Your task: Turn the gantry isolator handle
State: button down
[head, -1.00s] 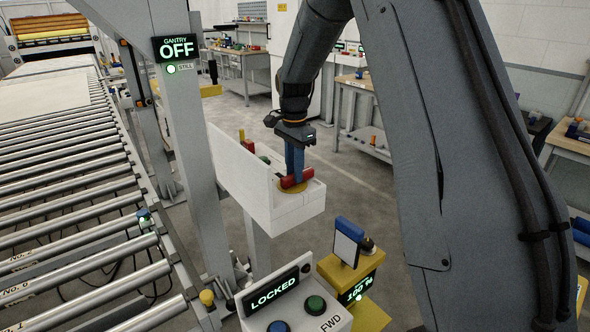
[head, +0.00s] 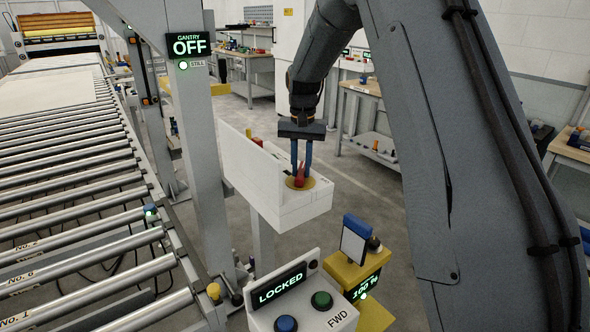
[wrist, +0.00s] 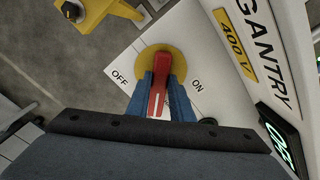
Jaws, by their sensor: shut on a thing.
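The red isolator handle (wrist: 158,84) sits on a round yellow plate (wrist: 177,60) on top of a white box marked OFF and ON. In the wrist view it lies between the two words. My gripper (wrist: 160,88) is shut on the handle, one blue finger on each side. In the head view my gripper (head: 301,165) reaches down onto the handle (head: 300,176) at the white box (head: 290,215). The gantry display (head: 188,45) reads OFF, with a lit STILL lamp below.
A roller conveyor (head: 75,190) runs along the left. A grey post (head: 195,130) stands beside the white box. A console (head: 300,300) reading LOCKED and a yellow post (head: 352,275) reading 100 % stand in front.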

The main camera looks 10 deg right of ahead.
jog(key=n, duration=0.4)
jog(key=shift+w+a+r+n, duration=0.3)
jog(key=shift+r+n, duration=0.05)
jog(key=shift+n, duration=0.05)
jog(key=shift+a+n, duration=0.2)
jog(key=shift+n, duration=2.1)
jog(key=shift+s, duration=0.1)
jog(key=c, duration=1.6)
grip_release()
jog(key=shift+s+a, duration=0.1)
jog(key=shift+a, duration=0.05)
jog(key=shift+o, duration=0.2)
jog(key=shift+f, duration=0.25)
jog(key=shift+r, duration=0.1)
notch_tip(320, 180, up, 8)
jog(key=b, duration=0.2)
